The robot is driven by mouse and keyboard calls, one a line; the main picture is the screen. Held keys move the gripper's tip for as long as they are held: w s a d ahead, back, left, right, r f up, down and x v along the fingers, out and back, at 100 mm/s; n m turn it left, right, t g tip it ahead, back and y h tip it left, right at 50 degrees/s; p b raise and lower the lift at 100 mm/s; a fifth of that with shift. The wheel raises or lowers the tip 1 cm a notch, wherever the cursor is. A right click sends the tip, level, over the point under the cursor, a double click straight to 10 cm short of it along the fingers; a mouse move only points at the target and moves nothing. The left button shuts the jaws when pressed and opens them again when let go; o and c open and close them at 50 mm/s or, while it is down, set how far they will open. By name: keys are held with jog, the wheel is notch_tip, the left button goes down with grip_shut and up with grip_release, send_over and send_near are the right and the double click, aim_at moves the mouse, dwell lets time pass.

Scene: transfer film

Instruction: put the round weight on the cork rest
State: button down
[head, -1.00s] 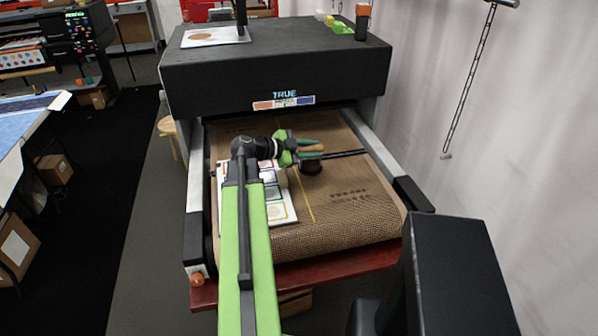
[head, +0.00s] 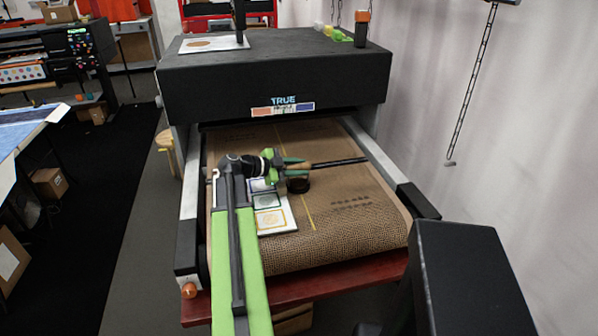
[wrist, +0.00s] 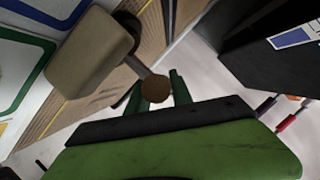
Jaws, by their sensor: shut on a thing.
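My gripper (head: 290,167) is shut above the belt in the head view. A dark brown round thing (head: 298,186), which I take to be the round weight, hangs at its fingers. In the wrist view a brown round end (wrist: 155,89) shows between the dark green fingers. A tan block-like part (wrist: 95,50) is close beside it; a tan piece also shows by the fingers in the head view (head: 299,167). I cannot tell how these parts join. I cannot pick out the cork rest for certain.
A brown woven belt (head: 370,225) runs into a black dryer housing (head: 275,75). A white card with coloured squares (head: 274,218) lies under my arm. A black bar (head: 340,162) reaches toward the right rail. The belt's front right is clear.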

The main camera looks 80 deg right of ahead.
jog(key=c, duration=1.6)
grip_release()
jog(key=shift+f, duration=0.15)
jog(key=o, duration=0.5)
jog(key=shift+c, duration=0.2)
